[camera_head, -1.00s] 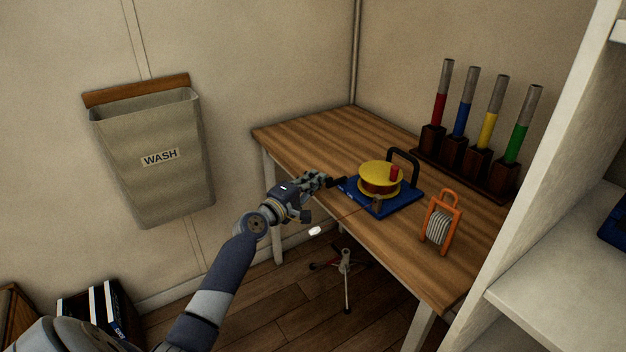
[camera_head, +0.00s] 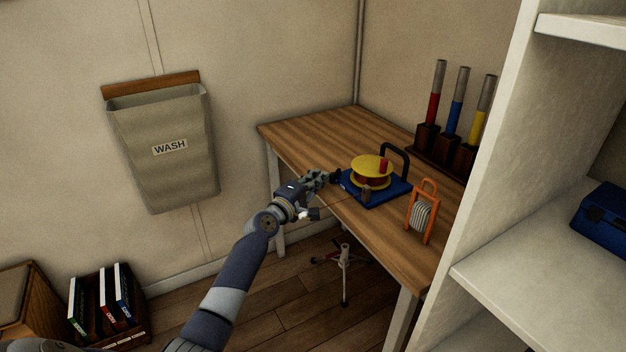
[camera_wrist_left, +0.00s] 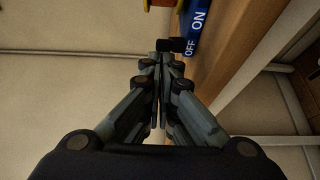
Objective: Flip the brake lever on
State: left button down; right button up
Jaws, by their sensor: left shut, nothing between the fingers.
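A blue base (camera_head: 387,194) with a yellow-flanged reel (camera_head: 363,164) and a black carry handle (camera_head: 406,155) sits at the table's left edge. In the left wrist view its blue side (camera_wrist_left: 203,14) carries white ON and OFF lettering. The black brake lever (camera_wrist_left: 178,45) lies by the OFF end. My left gripper (camera_wrist_left: 160,62) is shut and empty, its tips just short of the lever or touching it; I cannot tell which. In the head view the left gripper (camera_head: 328,179) is at the base's left corner. My right gripper is not in view.
The wooden table (camera_head: 320,140) also holds an orange-framed spool (camera_head: 422,212) and a rack of coloured tubes (camera_head: 459,100). A white shelf unit (camera_head: 480,190) with a blue case (camera_head: 605,222) stands at right. A WASH bin (camera_head: 165,175) hangs on the wall; a book crate (camera_head: 130,322) is below.

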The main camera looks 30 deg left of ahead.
pick_arm(q)
jog(key=s, duration=1.2)
jog(key=shift+d, duration=0.25)
dwell(0.4)
